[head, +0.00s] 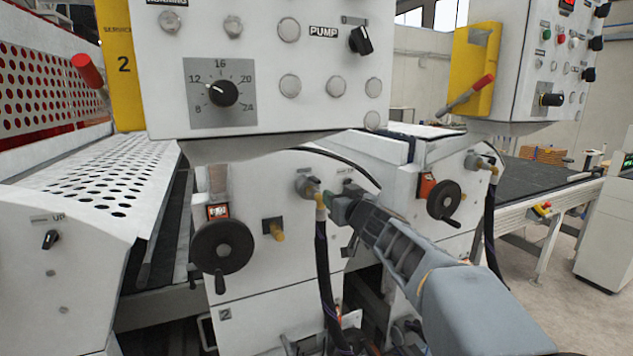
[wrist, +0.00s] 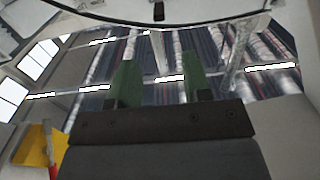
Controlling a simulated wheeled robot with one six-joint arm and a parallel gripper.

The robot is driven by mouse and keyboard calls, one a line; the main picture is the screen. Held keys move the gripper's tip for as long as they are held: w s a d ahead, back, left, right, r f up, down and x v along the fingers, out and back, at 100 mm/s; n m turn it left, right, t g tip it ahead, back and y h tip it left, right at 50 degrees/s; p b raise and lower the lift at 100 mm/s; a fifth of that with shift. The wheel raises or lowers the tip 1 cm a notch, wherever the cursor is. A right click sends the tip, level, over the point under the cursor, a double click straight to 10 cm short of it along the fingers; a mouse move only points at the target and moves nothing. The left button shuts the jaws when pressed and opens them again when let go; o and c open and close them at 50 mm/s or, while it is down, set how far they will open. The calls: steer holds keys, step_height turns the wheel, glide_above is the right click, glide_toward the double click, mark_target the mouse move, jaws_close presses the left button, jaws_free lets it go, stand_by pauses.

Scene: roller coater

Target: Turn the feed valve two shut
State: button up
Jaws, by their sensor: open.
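Station two's white front panel (head: 270,300), marked "2", carries a hose fitting with a grey valve body and yellow-brass elbow (head: 320,200). I take this to be feed valve two; its label is too small to read. A black hose drops from it. My gripper (head: 343,203) is just right of the fitting, its jaws partly turned from view; I cannot tell whether it touches. In the wrist view my gripper (wrist: 162,78) shows two green fingers spread apart with nothing between them. A small black part (wrist: 158,11) lies beyond them at the top edge. The valve's handle position is unclear.
A black handwheel (head: 222,247) and a yellow-brass knob (head: 273,228) sit left of the fitting. A control box (head: 260,75) overhangs above. To the right, a similar hose fitting (head: 480,162) and handwheel (head: 443,202) are on another unit. Open floor lies at far right.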

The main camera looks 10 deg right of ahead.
mark_target(319, 181)
steer(key=w+p, duration=0.2)
steer(key=w, duration=0.2)
steer(key=w+a+p, duration=0.1)
steer(key=w+p, duration=0.1)
steer(key=w, duration=0.2)
steer(key=w+a+p, duration=0.1)
steer(key=w+p, duration=0.1)
steer(key=w, duration=0.2)
steer(key=shift+a+r, duration=0.15)
steer(key=shift+w+a+p, duration=0.1)
steer(key=shift+w+p, duration=0.3)
steer(key=shift+w, duration=0.2)
steer(key=shift+c, duration=0.3)
jaws_close()
